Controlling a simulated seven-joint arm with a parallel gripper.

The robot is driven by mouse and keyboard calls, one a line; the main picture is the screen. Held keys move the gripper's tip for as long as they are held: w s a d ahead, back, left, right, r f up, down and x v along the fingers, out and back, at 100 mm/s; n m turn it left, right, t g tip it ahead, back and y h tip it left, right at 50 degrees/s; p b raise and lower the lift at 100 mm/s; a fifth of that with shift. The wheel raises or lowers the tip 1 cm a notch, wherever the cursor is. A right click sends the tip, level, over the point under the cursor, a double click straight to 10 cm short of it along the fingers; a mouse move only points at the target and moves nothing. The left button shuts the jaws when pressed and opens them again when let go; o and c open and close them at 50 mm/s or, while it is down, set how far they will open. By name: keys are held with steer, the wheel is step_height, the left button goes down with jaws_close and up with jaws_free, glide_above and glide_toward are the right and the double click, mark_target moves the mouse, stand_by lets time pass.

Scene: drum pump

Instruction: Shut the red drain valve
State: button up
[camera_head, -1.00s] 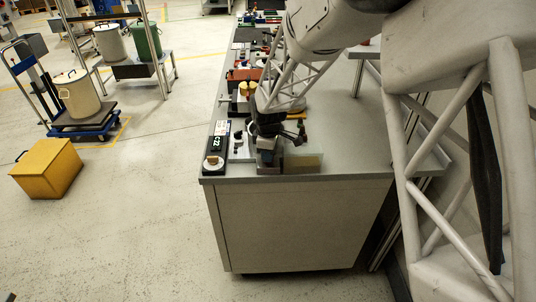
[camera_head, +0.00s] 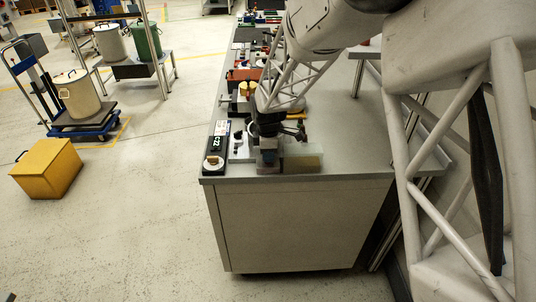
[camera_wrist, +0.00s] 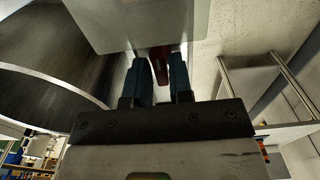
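The red drain valve handle (camera_wrist: 158,68) shows as a dark red lever in the wrist view, under a pale translucent panel (camera_wrist: 145,22). The valve body and the far part of the handle are hidden. In the head view my gripper (camera_head: 267,156) is at the near end of the bench, beside a translucent box (camera_head: 302,158); the red handle cannot be made out there.
A large metal cylinder (camera_wrist: 45,60) fills the left of the wrist view. In the head view, a black control panel (camera_head: 215,148) with a knob lies left of my gripper on the grey bench (camera_head: 355,140). The bench top to the right is mostly clear.

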steer(key=shift+o, duration=1.3)
steer(key=shift+r, duration=3.85)
